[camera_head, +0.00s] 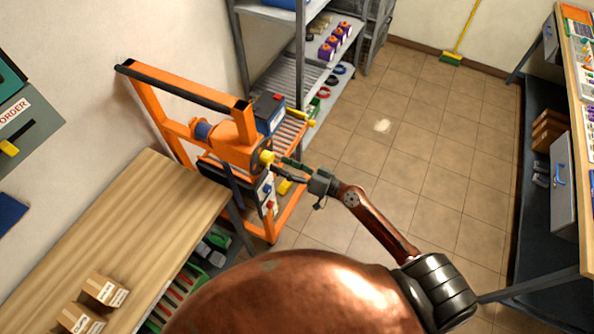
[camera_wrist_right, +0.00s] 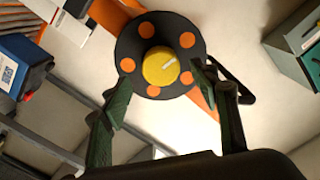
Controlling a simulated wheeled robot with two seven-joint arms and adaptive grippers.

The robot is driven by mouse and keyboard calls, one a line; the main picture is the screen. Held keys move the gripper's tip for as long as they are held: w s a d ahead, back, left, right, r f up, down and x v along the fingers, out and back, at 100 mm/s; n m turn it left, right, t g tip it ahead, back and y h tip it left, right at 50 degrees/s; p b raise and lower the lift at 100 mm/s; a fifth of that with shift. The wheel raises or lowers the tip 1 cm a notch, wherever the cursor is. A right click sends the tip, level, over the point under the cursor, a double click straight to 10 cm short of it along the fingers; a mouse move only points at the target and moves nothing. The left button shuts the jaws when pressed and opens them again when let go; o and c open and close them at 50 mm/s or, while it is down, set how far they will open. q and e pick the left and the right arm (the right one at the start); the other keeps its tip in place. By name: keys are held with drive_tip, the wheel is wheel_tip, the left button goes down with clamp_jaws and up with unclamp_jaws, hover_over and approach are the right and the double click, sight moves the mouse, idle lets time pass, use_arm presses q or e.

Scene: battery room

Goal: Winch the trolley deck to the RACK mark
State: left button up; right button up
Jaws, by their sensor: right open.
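The orange trolley (camera_head: 181,122) stands by the wall in the head view. Its winch wheel is a black disc with orange spots (camera_wrist_right: 186,40) and a yellow hub (camera_wrist_right: 161,67) bearing a white mark; the yellow hub also shows in the head view (camera_head: 267,157). The roller deck (camera_head: 291,135) lies behind the winch, with a blue battery (camera_head: 270,112) on it. My right gripper (camera_head: 278,168) is open, its fingers to either side of the hub in the wrist view (camera_wrist_right: 162,84); I cannot tell whether they touch the wheel. I cannot make out the RACK mark. My left gripper is out of view.
A wooden bench (camera_head: 150,200) with small cartons (camera_head: 104,290) stands at left. Grey shelving (camera_head: 300,75) stands behind the trolley. Another workbench (camera_head: 572,110) runs along the right. The tiled floor (camera_head: 430,150) between is clear.

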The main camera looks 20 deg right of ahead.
drive_tip(key=v, duration=0.7)
idle(1.1)
drive_tip(key=d+f+m+g+h+b, duration=0.15)
drive_tip(key=d+f, duration=0.25)
drive_tip(key=f, duration=0.6)
drive_tip(key=d+f+m+h, duration=0.1)
drive_tip(key=d+f+h, duration=0.25)
drive_tip(key=f, duration=0.55)
drive_tip(key=s+d+f+m+g+h, duration=0.1)
drive_tip(key=s+d+f+g+h, duration=0.3)
drive_tip(key=f, duration=0.7)
drive_tip(key=s+d+f+t+y, duration=0.1)
drive_tip(key=s+d+f, duration=0.3)
drive_tip(key=f, duration=0.7)
drive_tip(key=s+f+g+h+b, duration=0.2)
drive_tip(key=s+f+g, duration=0.3)
drive_tip(key=s+f, duration=1.25)
drive_tip(key=s+a+f+n+g, duration=0.2)
drive_tip(key=s+a+f, duration=0.1)
drive_tip(key=s, duration=0.7)
drive_tip(key=s+a+f+n+g+h+b, duration=0.1)
drive_tip(key=s+f, duration=0.4)
drive_tip(key=s, duration=0.5)
drive_tip(key=shift+a+f+n+g, duration=0.35)
drive_tip(key=shift+a+n, duration=0.1)
drive_tip(key=shift+a, duration=0.7)
